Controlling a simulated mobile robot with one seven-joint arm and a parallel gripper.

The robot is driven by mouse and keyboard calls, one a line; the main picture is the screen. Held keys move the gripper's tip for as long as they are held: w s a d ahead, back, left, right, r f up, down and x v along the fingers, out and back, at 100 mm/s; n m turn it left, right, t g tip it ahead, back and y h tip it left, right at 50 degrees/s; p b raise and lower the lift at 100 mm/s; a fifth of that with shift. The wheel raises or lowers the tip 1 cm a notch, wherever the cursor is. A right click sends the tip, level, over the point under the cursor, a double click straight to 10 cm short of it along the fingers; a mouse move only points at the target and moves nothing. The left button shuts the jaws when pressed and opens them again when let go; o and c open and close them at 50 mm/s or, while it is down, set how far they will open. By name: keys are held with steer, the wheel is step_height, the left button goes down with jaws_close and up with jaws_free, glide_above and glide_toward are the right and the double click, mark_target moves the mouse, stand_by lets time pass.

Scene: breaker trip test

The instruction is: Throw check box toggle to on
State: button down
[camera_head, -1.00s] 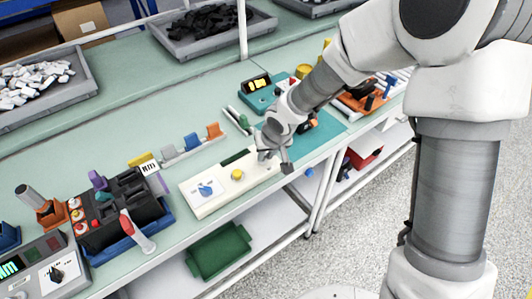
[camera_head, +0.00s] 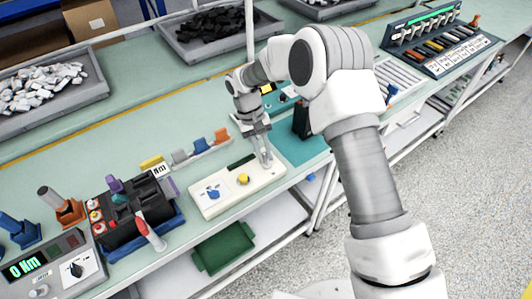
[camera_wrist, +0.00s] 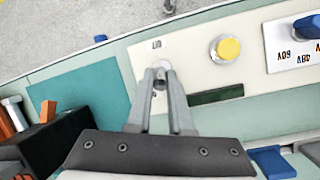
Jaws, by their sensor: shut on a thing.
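The check box is a cream panel (camera_head: 225,201) near the front edge of the bench; it also fills the upper part of the wrist view (camera_wrist: 190,65). It carries a blue knob (camera_head: 213,193), a yellow button (camera_head: 243,179) and a small metal toggle (camera_wrist: 158,80) at its end. My gripper (camera_head: 266,163) comes down on that end. In the wrist view my gripper (camera_wrist: 160,75) has its fingers closed around the toggle. The fingers partly hide the toggle, and its on or off position is hard to tell.
A dark strip (camera_wrist: 216,95) lies on the panel near the fingers. A black tool holder (camera_head: 125,215) stands to the left, and colored clips (camera_head: 200,147) stand behind the box. A teal mat (camera_head: 305,148) lies to the right, with a dark block (camera_head: 301,120) on it.

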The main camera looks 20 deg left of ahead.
steer(key=shift+w+a+f+g+h, duration=0.15)
steer(key=shift+a+g+h, duration=0.1)
steer(key=shift+g+h, duration=0.25)
stand_by(0.4)
steer(key=c, duration=0.8)
jaws_free()
steer(key=p+v, duration=0.4)
steer(key=v, duration=1.3)
steer(key=shift+w+a, duration=0.1)
steer(key=shift+a, duration=0.2)
